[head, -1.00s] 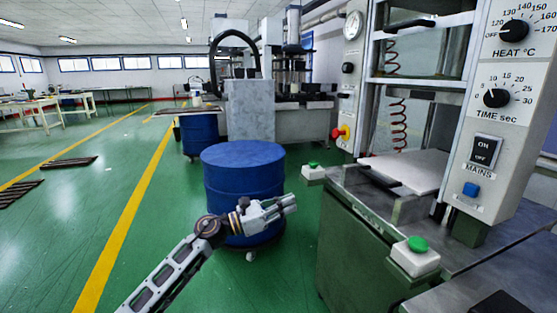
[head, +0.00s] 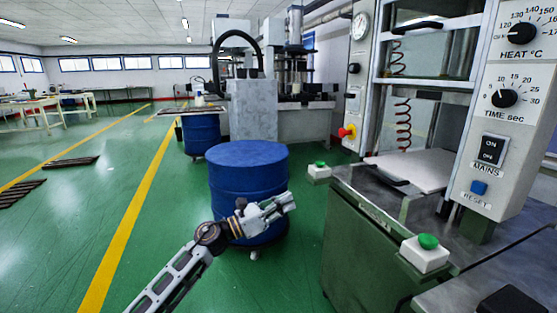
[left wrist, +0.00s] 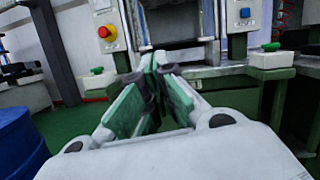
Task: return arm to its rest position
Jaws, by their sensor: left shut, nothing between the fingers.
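My left arm comes in from the lower left in the head view. Its gripper (head: 284,202) is in front of the blue drum and left of the press bench, with the floor below it. In the left wrist view the gripper's fingers (left wrist: 154,62) meet at the tips, with nothing between them. The press (head: 430,130) stands to the right, with dials, a mains switch and a white plate (head: 412,168) on its bench. My right gripper is not in view.
A blue drum (head: 247,180) stands just behind my left gripper. Green buttons on white boxes (head: 424,257) (head: 319,172) sit at the bench edge. A red knob (head: 347,131) is on the press's left post.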

